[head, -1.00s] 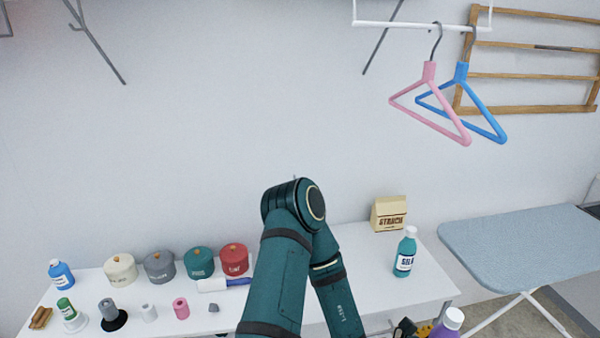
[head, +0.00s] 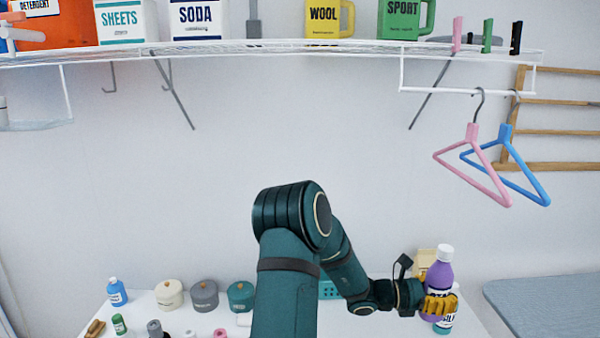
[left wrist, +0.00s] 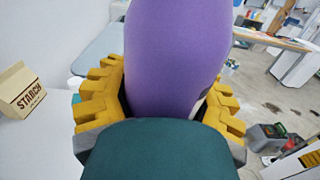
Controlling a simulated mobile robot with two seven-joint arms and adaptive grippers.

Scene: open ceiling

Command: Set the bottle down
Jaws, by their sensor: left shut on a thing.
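A purple bottle with a white cap (head: 439,272) is upright at the right of the head view. My left gripper (head: 438,305) has its yellow fingers closed around the bottle's lower part. In the left wrist view the purple bottle (left wrist: 175,60) fills the middle between the yellow fingers (left wrist: 165,100). The bottle appears in front of the white table's right part; I cannot tell its height above the table. A second bottle with a teal label (head: 444,326) is mostly hidden behind the gripper. My right gripper is out of view.
The white table (head: 75,327) holds several canisters (head: 204,295) and small items at left. A starch box (left wrist: 20,90) stands near the gripper. An ironing board (head: 550,300) is at right. A wire shelf (head: 300,50) and hangers (head: 472,165) are above.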

